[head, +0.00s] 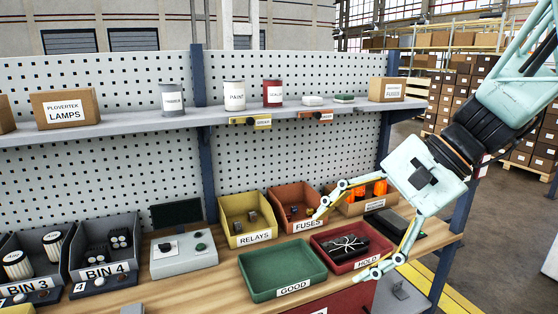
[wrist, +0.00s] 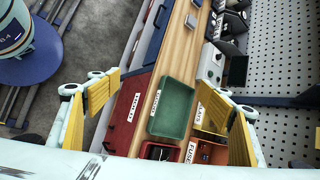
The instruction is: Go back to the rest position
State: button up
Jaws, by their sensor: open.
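My gripper (head: 343,243) is open and empty at the right of the head view, its two fingers spread wide in front of the bench. In the wrist view its yellow finger pads (wrist: 162,98) stand far apart with nothing between them but the bench below. In the head view the fingers overlap the picture of the red HOLD tray (head: 330,262), which has a dark bundled item in it, and the orange FUSES bin (head: 290,200). I cannot tell the exact height above them, but no contact shows.
The green GOOD tray (head: 283,268) is empty. The yellow RELAYS bin (head: 240,212) and a grey control box (head: 183,258) stand on the bench. A shelf (head: 215,118) with cans and boxes runs behind.

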jog(key=s+d+r+n+t+h, duration=0.1)
jog(key=s+d+n+h, duration=0.2)
jog(key=s, duration=0.8)
jog(key=s+d+r+n+t+h, duration=0.1)
jog(key=s+d+n+h, duration=0.3)
jog(key=s, duration=0.7)
jog(key=shift+s+d+r+n+h, duration=0.4)
jog(key=shift+d+n, duration=0.3)
jog(key=shift+n, duration=0.7)
dwell(0.5)
